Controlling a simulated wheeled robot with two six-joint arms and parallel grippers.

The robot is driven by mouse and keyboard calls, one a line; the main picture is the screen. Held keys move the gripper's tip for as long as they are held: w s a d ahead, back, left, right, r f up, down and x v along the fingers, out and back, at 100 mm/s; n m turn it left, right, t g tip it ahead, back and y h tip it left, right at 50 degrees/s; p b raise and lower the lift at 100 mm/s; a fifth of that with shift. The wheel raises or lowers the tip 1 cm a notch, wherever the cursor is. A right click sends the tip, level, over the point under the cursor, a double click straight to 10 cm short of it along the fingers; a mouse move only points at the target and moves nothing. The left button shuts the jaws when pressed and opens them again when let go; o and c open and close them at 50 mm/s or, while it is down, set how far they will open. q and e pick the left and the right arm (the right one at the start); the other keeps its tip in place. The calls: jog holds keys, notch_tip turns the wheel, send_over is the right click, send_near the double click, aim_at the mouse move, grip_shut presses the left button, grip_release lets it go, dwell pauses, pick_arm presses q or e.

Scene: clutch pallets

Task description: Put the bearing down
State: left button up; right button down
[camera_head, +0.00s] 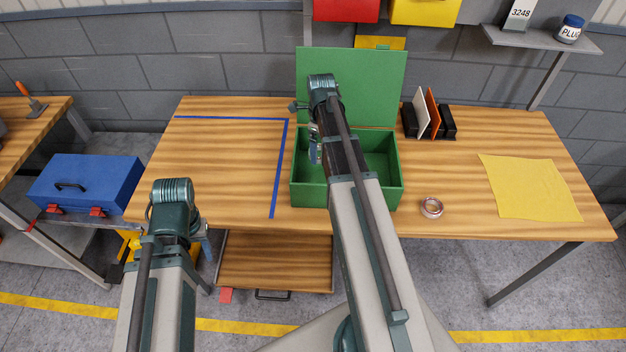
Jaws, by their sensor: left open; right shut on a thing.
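My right gripper (314,150) hangs over the left part of the open green box (345,196), partly behind my own forearm. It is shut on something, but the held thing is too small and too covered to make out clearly. I cannot tell whether it touches the box. A small copper-coloured ring (431,208) lies flat on the table, right of the box. My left gripper (173,222) is low at the left, before the table's front left edge. It is open, with its fingers mostly hidden by the wrist.
The wooden table (235,160) has a bare area marked by blue tape (281,165) at left. A black rack (410,120) with upright plates stands behind right. A yellow cloth (528,188) lies at right. The green lid (375,82) stands upright behind the box.

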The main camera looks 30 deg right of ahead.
aim_at(317, 176)
jog(key=f+b, duration=0.9)
jog(key=f, duration=0.1)
jog(key=shift+a, duration=0.3)
jog(key=shift+r, duration=0.1)
dwell(0.4)
jog(key=shift+c, duration=0.7)
grip_release()
jog(key=shift+f+b, duration=0.2)
jog(key=shift+b, duration=0.15)
jog(key=shift+o, duration=0.7)
jog(key=shift+r, duration=0.2)
